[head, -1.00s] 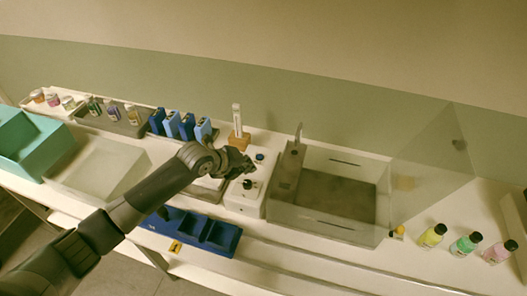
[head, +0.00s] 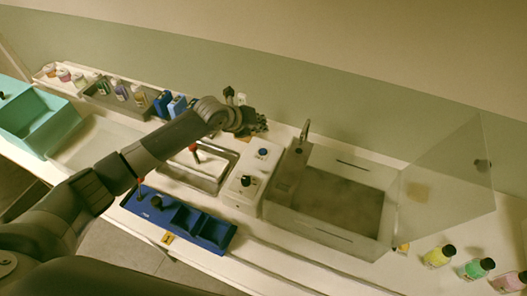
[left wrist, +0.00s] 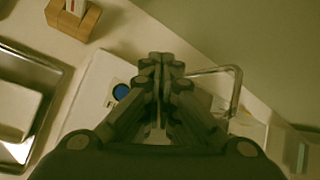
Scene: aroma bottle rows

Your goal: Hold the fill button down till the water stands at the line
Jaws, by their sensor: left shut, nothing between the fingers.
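A white control box (head: 250,200) carries a blue button (head: 263,152) at its back and a black knob (head: 246,180) nearer the front. Which is the fill button is not marked legibly. The blue button (left wrist: 121,92) also shows in the left wrist view, left of my fingers. My left gripper (head: 262,125) is shut and empty, behind the blue button and apart from it in the picture. A clear-walled tank (head: 292,223) with a spout (head: 305,130) stands right of the box. I cannot make out its water level or line. My right gripper is out of view.
A metal tray (head: 187,178) lies left of the box, a blue divided tray (head: 222,243) in front. A wooden block (left wrist: 75,20) stands near my gripper. A clear panel (head: 450,180) rises at the tank's right; several coloured bottles (head: 438,256) stand beyond.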

